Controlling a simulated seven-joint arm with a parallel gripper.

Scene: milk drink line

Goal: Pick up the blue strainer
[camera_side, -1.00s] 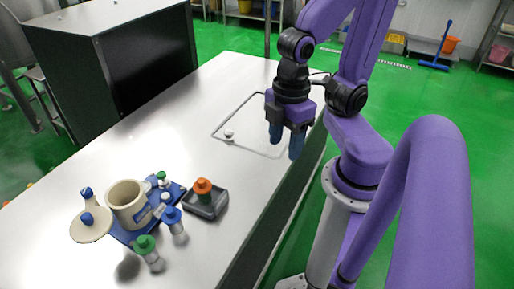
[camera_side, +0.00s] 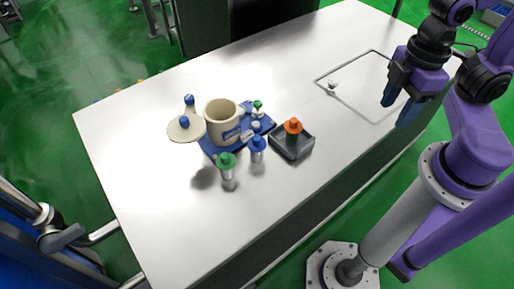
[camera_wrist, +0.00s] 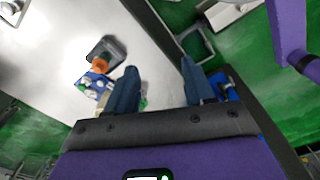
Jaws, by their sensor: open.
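A blue-topped piece with a pale metallic body (camera_side: 258,150), which looks like the blue strainer, stands upright at the front edge of a blue tray (camera_side: 209,147). A similar green-topped piece (camera_side: 227,164) stands to its left. I cannot pick out the blue-topped piece surely in the wrist view. My gripper (camera_side: 397,112) is open and empty, well to the right of these pieces, above the right side of the table. Its two blue fingers also show apart in the wrist view (camera_wrist: 158,72).
A beige mug (camera_side: 222,122) stands on the blue tray, with a small green-topped piece (camera_side: 258,107) behind. A beige lid with blue knobs (camera_side: 180,135) is at left. An orange-topped piece (camera_side: 293,127) stands in a dark tray (camera_side: 305,146).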

